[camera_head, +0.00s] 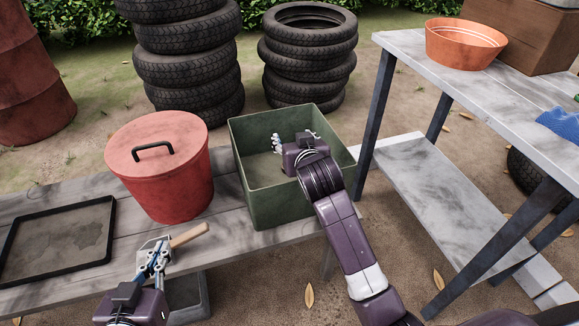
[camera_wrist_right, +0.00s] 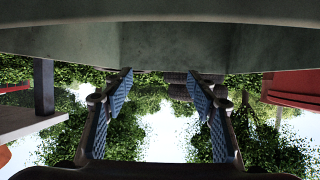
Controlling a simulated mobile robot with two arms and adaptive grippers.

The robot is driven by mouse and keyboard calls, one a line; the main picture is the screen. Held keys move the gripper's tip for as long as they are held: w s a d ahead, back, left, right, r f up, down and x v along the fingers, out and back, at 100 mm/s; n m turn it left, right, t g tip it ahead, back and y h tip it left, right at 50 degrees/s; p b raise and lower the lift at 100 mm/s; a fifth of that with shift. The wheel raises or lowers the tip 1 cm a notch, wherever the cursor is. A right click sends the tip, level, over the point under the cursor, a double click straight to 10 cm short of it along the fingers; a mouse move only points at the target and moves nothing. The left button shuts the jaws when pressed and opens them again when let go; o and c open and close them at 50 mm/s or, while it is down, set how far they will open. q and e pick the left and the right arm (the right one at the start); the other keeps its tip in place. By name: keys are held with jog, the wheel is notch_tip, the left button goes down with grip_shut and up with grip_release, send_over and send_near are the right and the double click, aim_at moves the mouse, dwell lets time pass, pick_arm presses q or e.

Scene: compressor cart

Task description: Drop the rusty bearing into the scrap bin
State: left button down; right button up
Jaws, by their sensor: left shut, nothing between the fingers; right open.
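A green open bin (camera_head: 253,200) stands on the bench, probably the scrap bin. My right gripper (camera_head: 295,141) is over or inside its opening, towards the back. In the right wrist view its fingers (camera_wrist_right: 161,100) are spread with nothing between them, and the bin's green wall (camera_wrist_right: 160,45) fills the top. I see no rusty bearing in either view; the part of the bin floor behind my right arm is hidden. My left gripper (camera_head: 152,268) is shut and empty at the bench's front edge, close to a wooden-handled tool (camera_head: 190,235).
A red lidded bucket (camera_head: 165,185) stands left of the green bin. A black-rimmed tray (camera_head: 62,240) lies at the bench's left. A higher table (camera_head: 440,75) at the right holds an orange bowl (camera_head: 465,45). Tyre stacks (camera_head: 310,65) stand behind.

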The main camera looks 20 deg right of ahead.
jog(key=v, duration=1.1)
jog(key=shift+s, duration=0.35)
